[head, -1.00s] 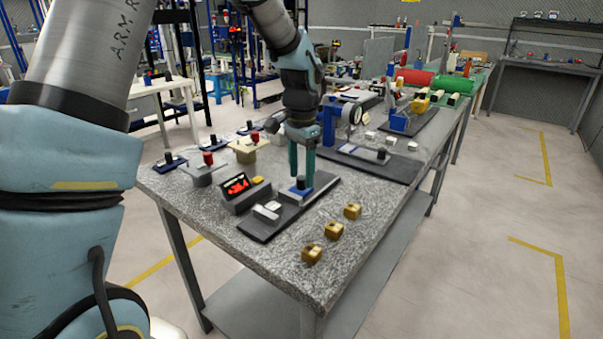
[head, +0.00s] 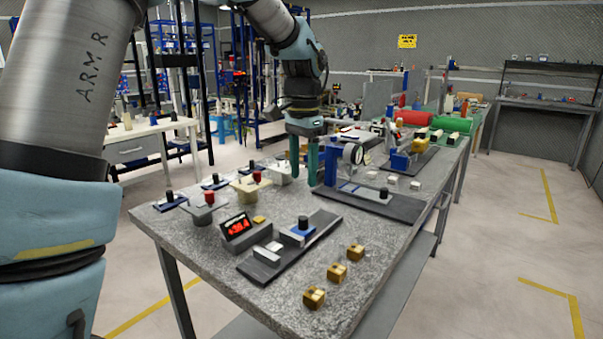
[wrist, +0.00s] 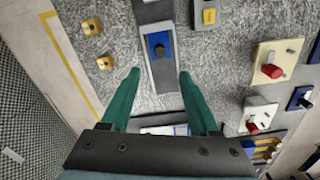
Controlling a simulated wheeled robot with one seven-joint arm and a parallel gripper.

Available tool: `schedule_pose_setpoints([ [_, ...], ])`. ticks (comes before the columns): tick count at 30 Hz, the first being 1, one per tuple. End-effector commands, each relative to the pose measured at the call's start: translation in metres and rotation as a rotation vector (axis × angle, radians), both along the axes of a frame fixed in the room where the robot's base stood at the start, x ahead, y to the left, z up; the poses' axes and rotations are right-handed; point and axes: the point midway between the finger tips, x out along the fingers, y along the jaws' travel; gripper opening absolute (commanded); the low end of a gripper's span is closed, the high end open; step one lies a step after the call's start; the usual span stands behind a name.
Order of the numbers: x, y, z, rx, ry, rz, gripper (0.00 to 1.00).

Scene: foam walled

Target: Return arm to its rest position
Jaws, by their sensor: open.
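My gripper (head: 303,165) has two green fingers pointing down above the stone-topped bench (head: 200,262). In the wrist view the fingers (wrist: 158,85) are spread apart with nothing held between them. A dark fixture with a blue block and black knob (head: 303,232) stands on the bench in front of my gripper. The same blue block with its knob (wrist: 160,46) shows ahead of the fingertips in the wrist view, clear of them. My arm reaches in from the upper left in the head view.
Several brass blocks (head: 355,252) sit along the bench's right front edge. Small knobbed boxes line the left edge. The floor at right is clear.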

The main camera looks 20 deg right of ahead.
Motion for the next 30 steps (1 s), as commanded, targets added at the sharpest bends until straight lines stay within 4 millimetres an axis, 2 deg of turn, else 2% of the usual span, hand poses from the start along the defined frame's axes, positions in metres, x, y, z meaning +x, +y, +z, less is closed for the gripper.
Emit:
schedule_pose_setpoints([
  [7, 0.002, 0.005, -0.002, 0.000, -0.001, 0.014, 0.61],
  [10, 0.009, 0.030, -0.008, -0.003, -0.008, 0.093, 0.61],
  [11, 0.012, 0.043, -0.012, -0.005, -0.010, 0.132, 0.61],
  [14, 0.020, 0.102, -0.028, -0.016, -0.026, 0.319, 0.61],
  [16, 0.020, 0.150, -0.042, -0.028, -0.040, 0.479, 0.61],
  [18, 0.013, 0.197, -0.055, -0.042, -0.055, 0.641, 0.61],
  [21, -0.005, 0.256, -0.072, -0.062, -0.074, 0.861, 0.61],
  [25, -0.034, 0.307, -0.089, -0.083, -0.095, 1.081, 0.61],
  [27, -0.046, 0.323, -0.094, -0.093, -0.103, 1.157, 0.61],
  [30, -0.055, 0.334, -0.099, -0.099, -0.109, 1.216, 0.61],
])
